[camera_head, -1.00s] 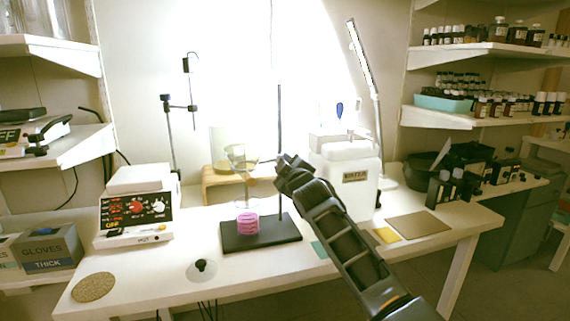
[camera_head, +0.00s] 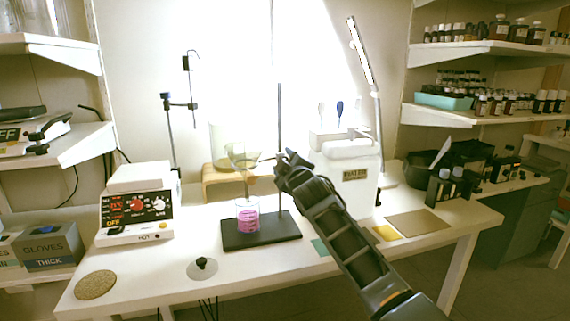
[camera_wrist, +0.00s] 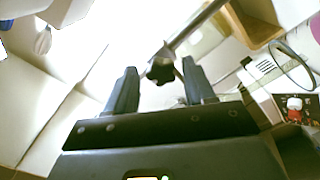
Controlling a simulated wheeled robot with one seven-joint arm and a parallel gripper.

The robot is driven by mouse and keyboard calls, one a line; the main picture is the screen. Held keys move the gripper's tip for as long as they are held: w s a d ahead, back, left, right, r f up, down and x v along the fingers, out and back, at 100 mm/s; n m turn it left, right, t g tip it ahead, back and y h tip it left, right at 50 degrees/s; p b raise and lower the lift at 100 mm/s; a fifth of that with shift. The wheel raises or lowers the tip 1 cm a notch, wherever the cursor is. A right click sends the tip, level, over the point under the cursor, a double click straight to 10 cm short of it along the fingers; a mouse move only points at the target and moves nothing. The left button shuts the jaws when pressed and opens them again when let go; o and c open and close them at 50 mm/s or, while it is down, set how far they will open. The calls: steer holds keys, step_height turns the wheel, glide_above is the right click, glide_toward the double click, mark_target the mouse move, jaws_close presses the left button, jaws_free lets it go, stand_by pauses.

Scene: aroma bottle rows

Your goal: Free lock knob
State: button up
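The dark lobed lock knob (camera_wrist: 160,70) shows in the wrist view beside a thin metal rod (camera_wrist: 195,22). It appears between the two spread fingers of my gripper (camera_wrist: 159,66), with gaps on both sides; I cannot tell its depth relative to the fingertips. In the head view my gripper (camera_head: 284,165) is at the upright rod (camera_head: 279,110) of the lab stand, whose dark base (camera_head: 277,229) is on the table. My gripper hides the knob there. A glass vessel (camera_head: 240,158) is held on the stand's left, above a beaker with pink contents (camera_head: 248,219).
A control box (camera_head: 137,209) stands left on the white table (camera_head: 150,272). A black knob on a disc (camera_head: 202,267) is near the front edge.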

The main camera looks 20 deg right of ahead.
steer(key=shift+o, duration=0.2)
steer(key=shift+f, duration=0.1)
steer(key=s+p, duration=0.1)
steer(key=s, duration=0.6)
steer(key=shift+s, duration=0.4)
steer(key=s+a+f+m+y+p, duration=0.1)
steer(key=s+a+f+m+p, duration=0.3)
steer(key=s+f, duration=0.95)
steer(key=s+a+f+m+g+b, duration=0.1)
steer(key=s+f, duration=0.1)
steer(key=s, duration=0.8)
steer(key=s+a+f+m, duration=0.1)
steer(key=s+f+m, duration=0.1)
steer(key=s, duration=0.7)
steer(key=s+d+r+m+p, duration=0.1)
steer(key=s+r, duration=0.3)
steer(key=s, duration=0.6)
steer(key=s+d+r+m+g, duration=0.1)
steer(key=s+d+r, duration=0.2)
steer(key=s, duration=0.8)
steer(key=s+d+r+m+g+h+p, duration=0.1)
steer(key=s+r, duration=0.3)
steer(key=s, duration=0.7)
steer(key=shift+s+d+r+m+p, duration=0.15)
steer(key=shift+d+r+m+p, duration=0.2)
steer(key=shift+d+m, duration=0.25)
